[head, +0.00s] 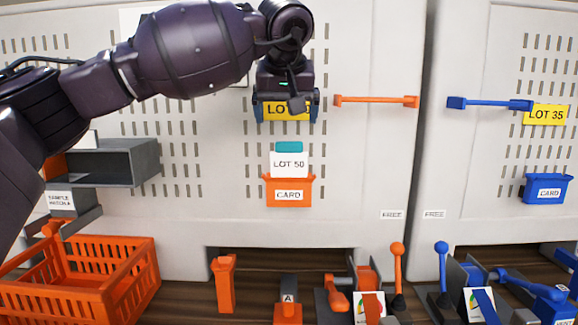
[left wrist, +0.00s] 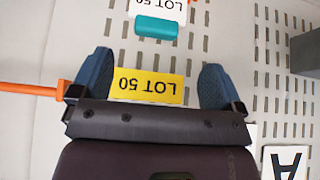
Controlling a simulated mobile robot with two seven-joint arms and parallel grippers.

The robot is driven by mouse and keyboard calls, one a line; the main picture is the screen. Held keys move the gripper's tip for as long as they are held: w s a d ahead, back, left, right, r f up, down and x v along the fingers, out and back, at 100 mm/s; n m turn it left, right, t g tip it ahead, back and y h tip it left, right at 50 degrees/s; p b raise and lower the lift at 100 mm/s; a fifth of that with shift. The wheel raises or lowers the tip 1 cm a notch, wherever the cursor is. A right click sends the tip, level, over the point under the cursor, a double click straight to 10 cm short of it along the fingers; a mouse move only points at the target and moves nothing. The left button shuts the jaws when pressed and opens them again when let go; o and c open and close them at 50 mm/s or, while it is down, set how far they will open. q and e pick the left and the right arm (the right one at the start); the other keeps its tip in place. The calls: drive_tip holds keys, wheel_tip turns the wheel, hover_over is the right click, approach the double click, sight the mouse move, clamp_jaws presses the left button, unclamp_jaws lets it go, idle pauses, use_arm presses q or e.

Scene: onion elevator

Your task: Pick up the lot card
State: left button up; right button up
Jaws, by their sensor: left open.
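The lot card (head: 289,164) is white, reads LOT 50 and has a teal tab (head: 289,147) on top. It stands upright in an orange holder (head: 289,192) marked CARD on the panel. In the left wrist view, the teal tab (left wrist: 157,26) and part of the card (left wrist: 160,5) show upside down at the top edge. My left gripper (head: 286,110) is open and empty above the card, in front of a yellow LOT 50 label (head: 287,115). Its blue fingers (left wrist: 153,80) spread either side of that label. My right gripper is not in view.
An orange bar (head: 375,100) sticks out just right of my left gripper. A grey shelf box (head: 115,160) and an orange crate (head: 120,285) are at left. Orange and blue levers stand along the bottom. A second panel with a blue card holder (head: 546,188) is at right.

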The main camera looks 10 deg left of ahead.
sight(289, 142)
use_arm(q)
drive_tip(key=x, duration=0.3)
drive_tip(key=shift+w+f, duration=0.2)
drive_tip(key=shift+f, duration=0.1)
drive_tip(key=shift+w+f+p, duration=0.35)
drive_tip(key=shift+w+f, duration=0.05)
drive_tip(key=shift+f, duration=0.2)
drive_tip(key=x, duration=0.4)
drive_tip(key=shift+w+d+p, duration=0.1)
drive_tip(key=shift+p, duration=0.25)
drive_tip(key=c, duration=0.6)
